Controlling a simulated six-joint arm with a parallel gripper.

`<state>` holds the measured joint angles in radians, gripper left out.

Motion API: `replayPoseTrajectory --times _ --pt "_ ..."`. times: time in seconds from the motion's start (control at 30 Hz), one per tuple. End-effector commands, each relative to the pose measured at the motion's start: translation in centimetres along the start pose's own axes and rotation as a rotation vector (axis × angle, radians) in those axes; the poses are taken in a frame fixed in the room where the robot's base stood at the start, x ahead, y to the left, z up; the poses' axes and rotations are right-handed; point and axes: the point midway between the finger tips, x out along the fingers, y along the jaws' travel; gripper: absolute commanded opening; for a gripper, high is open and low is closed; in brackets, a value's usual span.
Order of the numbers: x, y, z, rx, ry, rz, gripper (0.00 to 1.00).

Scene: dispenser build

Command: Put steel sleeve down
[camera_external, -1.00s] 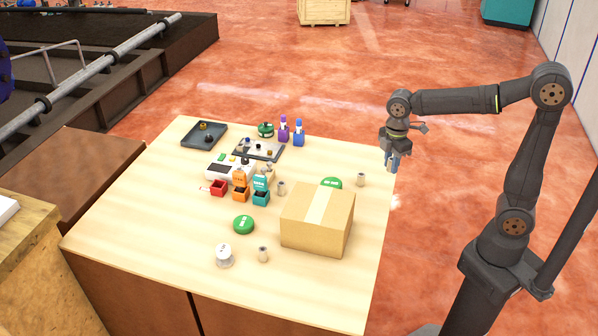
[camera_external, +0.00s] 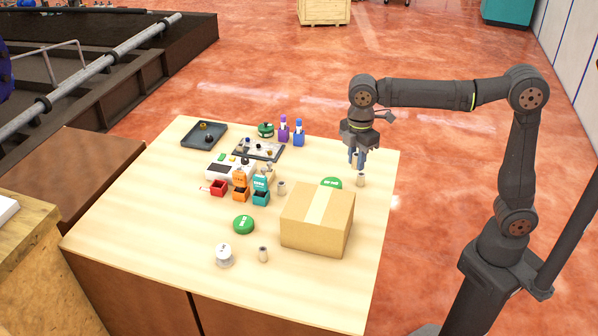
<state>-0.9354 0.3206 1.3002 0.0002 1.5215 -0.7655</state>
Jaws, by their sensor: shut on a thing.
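My gripper (camera_external: 357,163) is over the right back part of the table, its fingers pointing down. It is shut on a small piece, which fits the steel sleeve but is mostly hidden between the blue-grey fingers. A similar small greyish sleeve (camera_external: 361,180) stands upright on the table just below and right of the fingertips. Another sleeve (camera_external: 282,188) stands near the teal bin, and one more (camera_external: 263,254) stands near the front. Whether the fingers touch the nearest standing sleeve cannot be told.
A cardboard box (camera_external: 317,220) stands close in front of my gripper, with a green round container (camera_external: 331,183) partly behind it. Small red (camera_external: 218,188), orange (camera_external: 240,195) and teal (camera_external: 261,198) bins stand mid-table. A dark tray (camera_external: 204,135) lies at the back left. The left front tabletop is clear.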

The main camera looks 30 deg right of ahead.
Motion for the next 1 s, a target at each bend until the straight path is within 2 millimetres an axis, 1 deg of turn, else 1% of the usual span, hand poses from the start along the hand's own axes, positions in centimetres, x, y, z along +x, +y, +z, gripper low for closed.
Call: replayPoseTrajectory --times 0.03,0.1,0.2,0.3,0.47,0.73,1.0 --pt "0.8 -0.5 -1.2 -0.005 -0.002 -0.002 0.0" --pt "1.7 -0.9 -2.6 -0.004 -0.002 -0.001 0.0" --pt "2.8 -1.5 -4.3 -0.003 -0.001 0.0 0.0" --pt "3.4 -1.9 -5.4 -0.001 0.0 0.0 0.0" --pt "4.1 -2.1 -5.9 0.001 0.0 0.0 0.0" --pt "7.6 -2.0 -5.8 0.001 -0.001 0.0 0.0" --pt "7.8 -2.0 -5.8 0.001 0.001 0.001 0.0"
